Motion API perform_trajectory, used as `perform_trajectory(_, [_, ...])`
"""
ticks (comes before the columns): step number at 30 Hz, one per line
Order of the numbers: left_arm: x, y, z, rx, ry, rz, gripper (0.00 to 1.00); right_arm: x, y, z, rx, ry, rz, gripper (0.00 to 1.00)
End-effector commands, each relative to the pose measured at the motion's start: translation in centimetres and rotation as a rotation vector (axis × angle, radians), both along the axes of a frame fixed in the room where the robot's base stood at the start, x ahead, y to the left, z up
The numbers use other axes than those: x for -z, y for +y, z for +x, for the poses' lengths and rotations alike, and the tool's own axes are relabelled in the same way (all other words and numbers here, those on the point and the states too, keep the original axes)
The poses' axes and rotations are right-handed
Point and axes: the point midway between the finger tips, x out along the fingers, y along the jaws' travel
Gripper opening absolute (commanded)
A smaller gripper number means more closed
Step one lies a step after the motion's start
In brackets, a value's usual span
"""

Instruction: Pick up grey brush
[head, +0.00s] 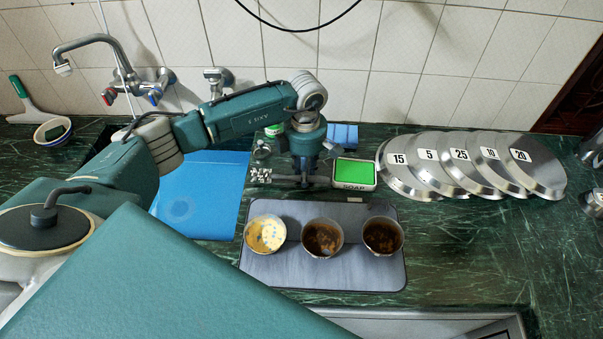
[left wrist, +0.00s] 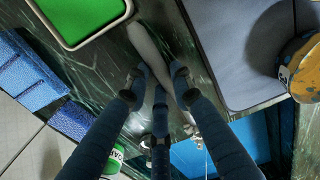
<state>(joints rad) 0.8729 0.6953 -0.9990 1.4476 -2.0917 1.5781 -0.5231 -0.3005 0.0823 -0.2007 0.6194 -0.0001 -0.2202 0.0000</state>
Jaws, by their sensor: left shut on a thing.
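The grey brush lies on the dark green marble counter, between the green soap dish and the grey mat. Its pale grey handle (head: 320,182) shows in the head view to the right of my fingers. In the left wrist view the handle (left wrist: 149,45) runs up and to the left from between the fingers. My left gripper (head: 305,177) points down and is shut on the brush; its fingers also show around the handle in the left wrist view (left wrist: 159,78). The fingers hide the middle of the brush. My right gripper is not in view.
The green soap dish (head: 355,173) is close to the right, with a blue sponge (head: 343,134) behind. The grey mat (head: 320,275) in front bears three cups. A blue sheet (head: 200,200) lies left; several numbered steel lids (head: 460,165) lie right. The front right counter is clear.

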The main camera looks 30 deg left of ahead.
Motion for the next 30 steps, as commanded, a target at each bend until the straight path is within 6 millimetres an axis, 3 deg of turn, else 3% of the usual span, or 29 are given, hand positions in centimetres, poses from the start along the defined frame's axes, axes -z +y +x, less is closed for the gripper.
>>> perform_trajectory(5, [-3.0,0.0,0.2,0.001,-0.007,0.000,0.00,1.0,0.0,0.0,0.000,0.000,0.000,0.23])
perform_trajectory(18, [-13.6,0.0,0.1,0.001,-0.007,0.000,0.00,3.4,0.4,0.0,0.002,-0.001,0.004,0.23])
perform_trajectory(24, [-16.8,0.0,0.1,0.001,-0.004,0.000,0.00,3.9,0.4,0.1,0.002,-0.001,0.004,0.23])
perform_trajectory(30, [-18.4,0.0,0.0,0.001,-0.002,0.001,0.00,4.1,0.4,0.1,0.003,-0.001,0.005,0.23])
